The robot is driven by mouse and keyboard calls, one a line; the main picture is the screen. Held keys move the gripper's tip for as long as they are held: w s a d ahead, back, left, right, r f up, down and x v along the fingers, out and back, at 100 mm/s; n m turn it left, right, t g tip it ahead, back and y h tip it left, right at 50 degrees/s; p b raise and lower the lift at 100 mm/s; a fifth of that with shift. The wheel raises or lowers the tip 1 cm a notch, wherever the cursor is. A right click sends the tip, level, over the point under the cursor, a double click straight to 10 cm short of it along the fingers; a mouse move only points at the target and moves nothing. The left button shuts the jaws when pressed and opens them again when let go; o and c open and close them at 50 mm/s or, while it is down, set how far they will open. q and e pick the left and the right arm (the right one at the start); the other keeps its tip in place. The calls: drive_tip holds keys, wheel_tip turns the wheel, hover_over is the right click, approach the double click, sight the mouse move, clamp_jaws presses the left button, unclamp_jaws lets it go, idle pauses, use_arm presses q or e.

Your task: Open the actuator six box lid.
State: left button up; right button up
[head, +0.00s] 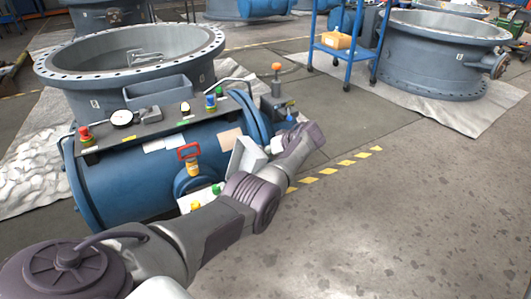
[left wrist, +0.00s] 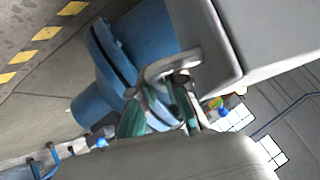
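The grey box (head: 248,157) sits at the right front of the blue cylinder, and its lid looks shut. In the left wrist view the box (left wrist: 215,45) fills the upper right, with a pale looped handle (left wrist: 170,67) on its side. My left gripper (left wrist: 158,95) has its green-padded fingers apart, with the tips right at the handle. I cannot tell whether they touch it. In the head view my left gripper (head: 276,146) is partly hidden behind my wrist, just right of the box. My right gripper is in neither view.
The blue cylinder (head: 120,185) carries a panel with a gauge (head: 122,118), a red valve handle (head: 188,152) and several coloured knobs. An orange-topped lever (head: 276,68) stands behind the box. A blue cart (head: 346,52) stands farther back. The floor at right is clear.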

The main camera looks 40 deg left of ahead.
use_arm(q)
drive_tip(key=shift+o, duration=0.3)
drive_tip(key=shift+d+r, duration=0.15)
drive_tip(key=shift+d, duration=0.05)
drive_tip(key=v, duration=1.1)
drive_tip(key=shift+d, duration=0.25)
drive_tip(key=shift+r, duration=0.15)
